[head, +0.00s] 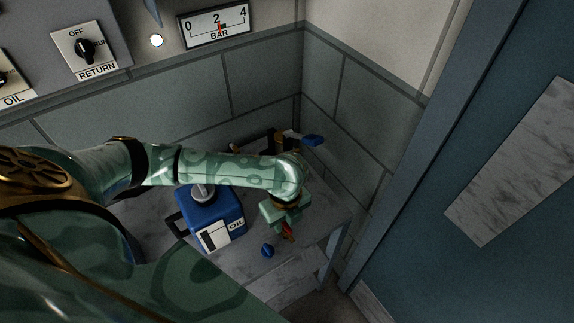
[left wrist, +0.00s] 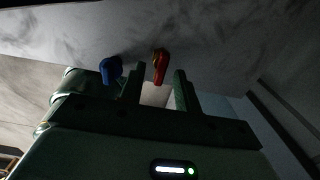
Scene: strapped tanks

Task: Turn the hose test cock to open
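My left gripper (head: 287,227) is over the right part of the grey table, pointing down. In the left wrist view its two fingers (left wrist: 158,92) are apart, with a red handle (left wrist: 160,66) showing between and just past their tips. The red handle (head: 288,236) also shows below the gripper in the head view. I cannot tell if a finger touches it. A small blue handle (left wrist: 110,70) is left of the fingers; it also shows in the head view (head: 267,250). Another blue handle (head: 312,141) is behind my wrist. No label shows which is the hose test cock.
A blue oil can (head: 222,209) stands on the table (head: 325,217), close left of the gripper. Tiled walls close in behind and right. A gauge (head: 216,25) reads about 2 bar. A RETURN switch (head: 86,50) is upper left. A blue door (head: 500,190) is right.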

